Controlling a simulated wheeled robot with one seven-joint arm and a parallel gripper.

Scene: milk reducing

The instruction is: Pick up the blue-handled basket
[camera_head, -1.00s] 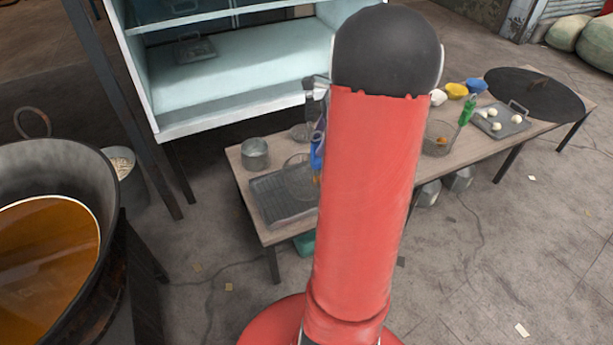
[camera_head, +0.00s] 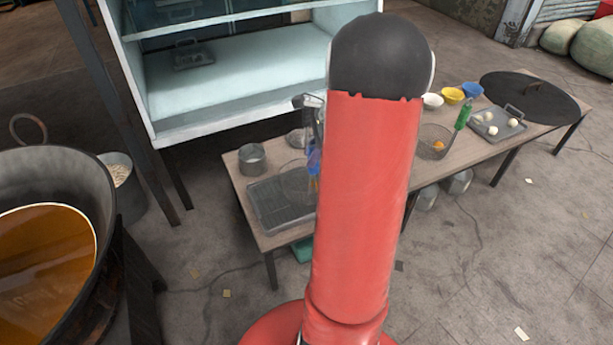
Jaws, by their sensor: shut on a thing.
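The blue-handled basket (camera_head: 294,182) is a wire mesh basket over the tray at the near left end of the long table. Its blue handle (camera_head: 314,161) stands up beside my red arm, which covers part of it. My gripper (camera_head: 315,141) is grey, mostly hidden behind the arm, and shut on the blue handle. I cannot tell whether the basket touches the tray or hangs just above it.
A grey tray (camera_head: 263,212) and a metal pot (camera_head: 252,159) are at the table's left end. Another mesh basket (camera_head: 432,151) with a green handle stands right of my arm. Bowls, a tray of white balls and a dark lid (camera_head: 530,95) lie farther right. A glass-shelved cabinet (camera_head: 240,75) stands behind.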

